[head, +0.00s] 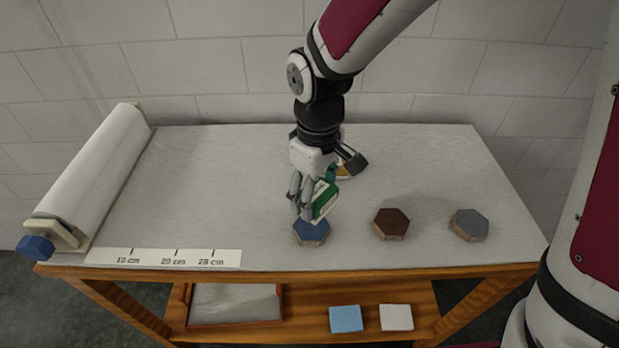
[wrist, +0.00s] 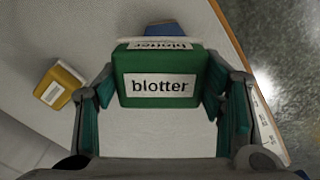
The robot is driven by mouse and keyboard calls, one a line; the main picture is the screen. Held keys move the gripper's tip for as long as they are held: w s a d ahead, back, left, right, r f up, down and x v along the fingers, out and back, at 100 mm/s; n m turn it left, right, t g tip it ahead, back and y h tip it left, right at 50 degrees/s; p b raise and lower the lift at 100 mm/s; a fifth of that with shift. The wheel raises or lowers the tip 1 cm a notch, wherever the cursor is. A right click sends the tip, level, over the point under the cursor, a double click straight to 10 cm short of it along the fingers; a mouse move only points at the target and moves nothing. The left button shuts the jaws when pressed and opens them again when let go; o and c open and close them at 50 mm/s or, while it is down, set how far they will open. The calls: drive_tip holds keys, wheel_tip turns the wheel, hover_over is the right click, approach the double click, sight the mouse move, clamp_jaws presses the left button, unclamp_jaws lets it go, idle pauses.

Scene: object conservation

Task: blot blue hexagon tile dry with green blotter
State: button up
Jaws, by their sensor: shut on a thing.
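In the head view the blue hexagon tile (head: 311,232) lies on the table near the front middle. My gripper (head: 309,199) is shut on the green blotter (head: 323,200), right above the tile's back part; I cannot tell whether the blotter touches the tile. In the wrist view my gripper (wrist: 163,100) has the green blotter (wrist: 160,95), labelled "blotter", between its fingers. A bit of the blue tile (wrist: 165,29) shows beyond the blotter, which hides the rest.
A brown hexagon tile (head: 391,223) and a grey one (head: 469,225) lie to the right. A yellow block (wrist: 60,84) stands behind my gripper. A paper roll (head: 95,180) is at the left, a ruler strip (head: 163,257) at the front edge. The lower shelf holds a tray (head: 186,322) and two cloths (head: 346,319).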

drive_tip(key=shift+a, duration=0.25)
drive_tip(key=shift+a+f, duration=0.15)
drive_tip(key=shift+f, duration=0.05)
drive_tip(key=b, duration=0.3)
hover_over(312, 226)
wheel_tip(312, 226, down, 4)
drive_tip(key=shift+w+a+f, duration=0.1)
drive_tip(key=shift+w+a, duration=0.05)
drive_tip(key=shift+f+b, duration=0.55)
drive_tip(key=shift+f, duration=0.1)
drive_tip(key=shift+f, duration=0.55)
idle(1.2)
drive_tip(key=shift+r+p, duration=2.15)
drive_tip(key=shift+r, duration=1.4)
